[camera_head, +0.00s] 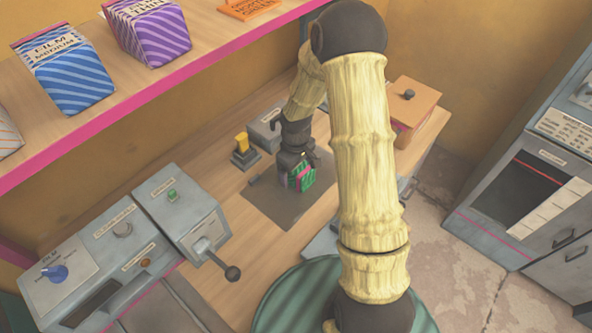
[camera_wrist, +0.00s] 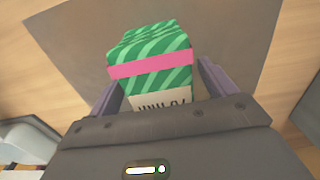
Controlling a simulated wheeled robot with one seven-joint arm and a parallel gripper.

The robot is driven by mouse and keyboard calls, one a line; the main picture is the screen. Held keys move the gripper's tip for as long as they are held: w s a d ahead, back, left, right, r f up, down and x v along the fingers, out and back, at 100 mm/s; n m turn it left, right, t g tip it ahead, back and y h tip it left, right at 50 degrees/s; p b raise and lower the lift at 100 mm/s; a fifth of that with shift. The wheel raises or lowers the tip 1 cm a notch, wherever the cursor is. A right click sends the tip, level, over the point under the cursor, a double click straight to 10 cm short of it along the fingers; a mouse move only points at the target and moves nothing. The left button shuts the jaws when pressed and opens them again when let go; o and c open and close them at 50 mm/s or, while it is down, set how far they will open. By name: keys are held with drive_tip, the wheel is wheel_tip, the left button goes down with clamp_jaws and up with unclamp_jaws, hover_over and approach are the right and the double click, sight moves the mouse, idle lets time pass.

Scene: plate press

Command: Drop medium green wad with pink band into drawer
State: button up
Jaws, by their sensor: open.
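The green striped wad with a pink band (camera_head: 302,178) stands on a dark grey mat (camera_head: 262,205) on the wooden counter. In the wrist view the wad (camera_wrist: 152,62) sits between the two purple fingers of my gripper (camera_wrist: 155,85), with a white label at its near end. My gripper (camera_head: 298,165) points down at the wad in the head view. The fingers are open, with a gap showing on the right side of the wad. No drawer can be made out with certainty; a grey cabinet with handles (camera_head: 565,265) stands at the right.
A grey machine with a knob and lever (camera_head: 185,215) stands on the counter at left. A small yellow-topped device (camera_head: 243,150) and an orange box (camera_head: 412,100) stand near the mat. A pink-edged shelf (camera_head: 150,92) holds striped film packs above. A round green surface (camera_head: 300,300) is in front.

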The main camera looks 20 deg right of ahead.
idle(0.5)
drive_tip(key=c, duration=1.2)
drive_tip(key=shift+r, duration=0.1)
wheel_tip(320, 180, up, 10)
drive_tip(key=shift+f+b, duration=0.1)
drive_tip(key=shift+b, duration=0.2)
